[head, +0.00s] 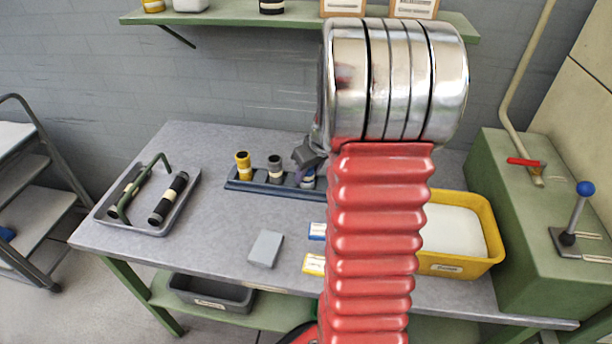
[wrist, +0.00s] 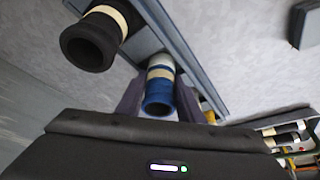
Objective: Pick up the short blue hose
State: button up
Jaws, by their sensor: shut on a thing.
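The short blue hose (wrist: 158,99) has a pale band and stands at the blue-grey rack (wrist: 190,62) on the table. My gripper (wrist: 157,92) has one finger on each side of it and is shut on it. I cannot tell whether the hose is lifted from its seat. In the head view the blue hose (head: 308,181) shows only partly, at the right of the visible rack (head: 255,187). My gripper (head: 309,155) is above it there, and my arm hides the rack's right end.
A yellow hose (head: 243,165) and a grey-black hose (head: 275,168) stand in the rack. A black hose (wrist: 88,40) stands beside the blue one in the wrist view. A grey tray (head: 186,203) lies left, a yellow bin (head: 478,262) right. The front left tabletop is mostly clear.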

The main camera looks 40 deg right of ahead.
jog(key=c, duration=0.4)
notch_tip(320, 180, up, 10)
dwell(0.6)
jog(key=shift+s+r, duration=0.1)
jog(key=shift+s, duration=0.05)
dwell(0.3)
jog(key=shift+f, duration=3.15)
